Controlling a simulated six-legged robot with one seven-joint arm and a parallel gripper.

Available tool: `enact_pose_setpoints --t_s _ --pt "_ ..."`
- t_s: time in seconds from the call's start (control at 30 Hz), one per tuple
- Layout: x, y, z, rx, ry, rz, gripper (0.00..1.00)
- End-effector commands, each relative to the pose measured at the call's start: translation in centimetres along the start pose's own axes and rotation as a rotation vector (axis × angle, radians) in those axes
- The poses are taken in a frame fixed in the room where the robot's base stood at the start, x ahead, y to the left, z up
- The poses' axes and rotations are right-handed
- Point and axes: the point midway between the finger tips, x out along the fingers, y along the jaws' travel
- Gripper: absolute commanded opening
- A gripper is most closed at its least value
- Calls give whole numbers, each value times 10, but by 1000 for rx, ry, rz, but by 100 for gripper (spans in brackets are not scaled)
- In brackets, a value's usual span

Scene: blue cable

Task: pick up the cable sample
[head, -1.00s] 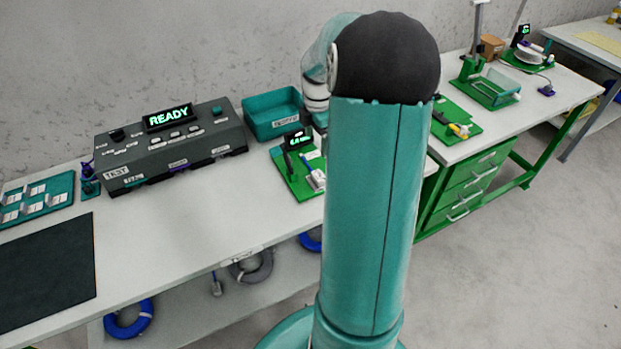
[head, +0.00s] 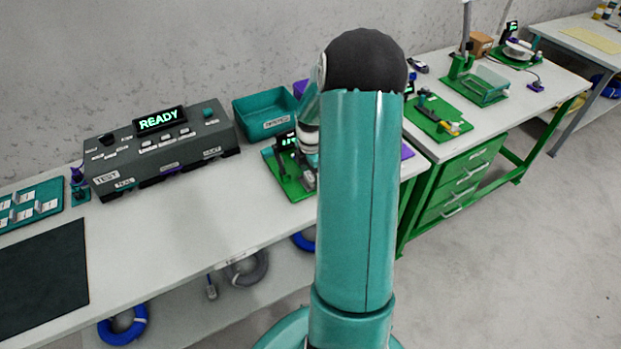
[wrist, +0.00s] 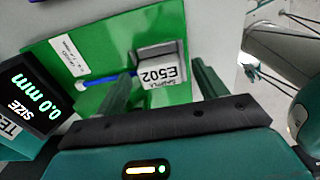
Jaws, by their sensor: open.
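The cable sample (wrist: 160,64) shows in the wrist view as a grey block with a white label reading E502. A short blue cable (wrist: 103,78) runs left from it over the green board (wrist: 100,35). My gripper (wrist: 163,72) is open, with one dark green finger to each side of the block in the picture. I cannot tell how far the fingertips are from it. In the head view the board (head: 276,160) is partly covered by my arm, and I cannot make out the sample there.
A display (wrist: 33,97) reading size 0.0 mm stands close left of my gripper. In the head view, a teal bin (head: 262,113) stands behind the board. A dark tester (head: 160,152) reading READY is to the left. A green drawer bench (head: 455,185) is right.

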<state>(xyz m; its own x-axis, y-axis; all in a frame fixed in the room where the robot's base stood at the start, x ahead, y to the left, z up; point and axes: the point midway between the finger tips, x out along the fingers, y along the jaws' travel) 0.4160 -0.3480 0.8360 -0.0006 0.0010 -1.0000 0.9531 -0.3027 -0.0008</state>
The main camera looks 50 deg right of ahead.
Motion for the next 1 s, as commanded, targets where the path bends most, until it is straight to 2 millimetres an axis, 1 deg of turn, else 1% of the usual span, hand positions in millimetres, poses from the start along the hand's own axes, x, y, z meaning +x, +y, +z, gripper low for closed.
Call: enact_pose_setpoints --t_s 0.17,0.2,0.37,0.4,0.43,0.47,0.77,0.87,1.0 --pt "0 0 0 0 -1 1 71" --pt "0 0 0 0 -1 1 69" --pt "0 0 1 0 -1 0 38" --pt "0 0 1 0 -1 1 30" --pt "0 0 1 0 -1 1 24" --pt "0 0 1 0 -1 1 21" --pt "-2 0 1 0 -1 1 21" --pt "-7 0 1 0 -2 1 21" --pt "-23 1 2 0 -3 4 21"
